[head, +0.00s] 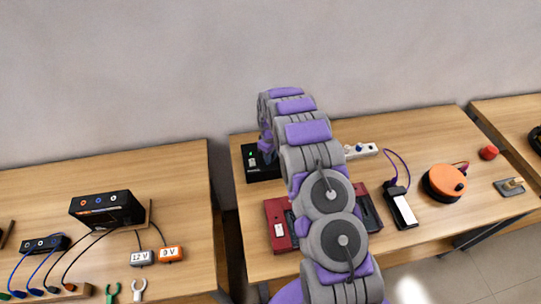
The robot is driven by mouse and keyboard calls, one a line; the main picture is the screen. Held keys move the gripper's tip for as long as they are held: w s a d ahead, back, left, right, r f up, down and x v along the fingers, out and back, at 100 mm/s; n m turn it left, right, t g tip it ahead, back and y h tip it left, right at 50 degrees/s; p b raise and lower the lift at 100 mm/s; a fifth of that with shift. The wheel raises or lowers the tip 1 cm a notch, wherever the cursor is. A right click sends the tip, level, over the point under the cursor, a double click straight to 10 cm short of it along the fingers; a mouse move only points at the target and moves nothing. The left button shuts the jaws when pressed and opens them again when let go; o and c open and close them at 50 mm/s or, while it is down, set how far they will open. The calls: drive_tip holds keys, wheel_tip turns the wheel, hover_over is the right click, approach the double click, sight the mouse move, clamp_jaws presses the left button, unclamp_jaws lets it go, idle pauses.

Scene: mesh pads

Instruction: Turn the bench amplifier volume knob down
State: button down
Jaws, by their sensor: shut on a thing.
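A black box (251,163), which looks like the bench amplifier, sits at the back left of the middle table. It has small pale markings on its visible left part. My arm reaches over the table and covers the right part of the box. My gripper (266,147) comes down at the box and shows only in part. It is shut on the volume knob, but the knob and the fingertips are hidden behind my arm.
A red case (279,226) lies partly under my arm. To the right are a white power strip (361,151), a black-and-white device (402,208) with a purple cable, an orange reel (444,182) and a red button (489,152). A left table (185,205) holds electrical gear, across a gap.

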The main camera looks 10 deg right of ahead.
drive_tip(key=shift+w+r, duration=0.15)
drive_tip(key=shift+w, duration=0.05)
drive_tip(key=c, duration=0.8)
unclamp_jaws()
drive_tip(key=shift+s, duration=0.1)
drive_tip(key=shift+c, duration=0.2)
wheel_tip(320, 180, up, 17)
drive_tip(key=shift+p, duration=0.45)
drive_tip(key=shift+a, duration=0.1)
